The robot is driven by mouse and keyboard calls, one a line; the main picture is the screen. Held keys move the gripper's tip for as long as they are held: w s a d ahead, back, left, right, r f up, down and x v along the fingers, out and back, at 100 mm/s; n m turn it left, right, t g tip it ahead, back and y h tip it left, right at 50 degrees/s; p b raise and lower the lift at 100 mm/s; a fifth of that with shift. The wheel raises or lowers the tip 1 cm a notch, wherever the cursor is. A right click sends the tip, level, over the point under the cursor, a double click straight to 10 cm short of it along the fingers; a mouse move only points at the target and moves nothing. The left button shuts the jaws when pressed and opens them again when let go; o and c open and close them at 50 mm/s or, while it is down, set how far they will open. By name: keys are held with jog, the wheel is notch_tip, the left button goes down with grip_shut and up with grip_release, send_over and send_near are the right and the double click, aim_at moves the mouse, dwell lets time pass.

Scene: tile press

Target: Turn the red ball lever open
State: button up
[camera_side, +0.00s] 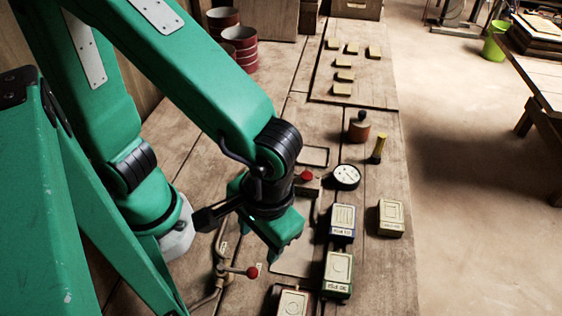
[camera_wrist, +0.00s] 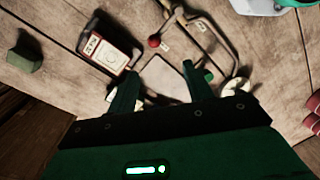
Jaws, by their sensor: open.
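The red ball lever (camera_side: 252,272) is a thin metal handle tipped with a red ball, mounted on a bent pipe (camera_side: 216,292) at the front of the bench. In the side view, my gripper (camera_side: 285,252) is above the bench, to the upper right of the red ball. In the wrist view, the red ball (camera_wrist: 154,42) lies just past the fingertips of my gripper (camera_wrist: 159,74), with the handle running up and right from it. The fingers stand apart with nothing held between them. The ball is not touched.
Tile moulds with labels (camera_side: 342,222) stand right of my gripper, one showing in the wrist view (camera_wrist: 105,48). A dial gauge (camera_side: 346,176), a red knob (camera_side: 306,175) and a yellow-handled tool (camera_side: 378,148) stand farther back. Several small tiles (camera_side: 343,76) lie on a far board.

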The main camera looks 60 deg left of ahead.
aim_at(251, 270)
jog(key=shift+s+d+f+y, duration=0.15)
jog(key=shift+s+d+f, duration=0.2)
jog(key=shift+s, duration=0.15)
jog(key=shift+s+d+f+y, duration=0.15)
jog(key=shift+s+d+f, duration=0.15)
jog(key=shift+s, duration=0.15)
jog(key=shift+a, duration=0.1)
jog(key=shift+s+a+f, duration=0.1)
jog(key=shift+a+f, duration=0.15)
jog(key=shift+f, duration=1)
jog(key=shift+a+f, duration=0.2)
jog(key=shift+f, duration=1.1)
jog(key=shift+s+a+f, duration=0.1)
jog(key=shift+a+f, duration=0.15)
jog(key=shift+f, duration=1)
jog(key=shift+w, duration=0.1)
grip_shut()
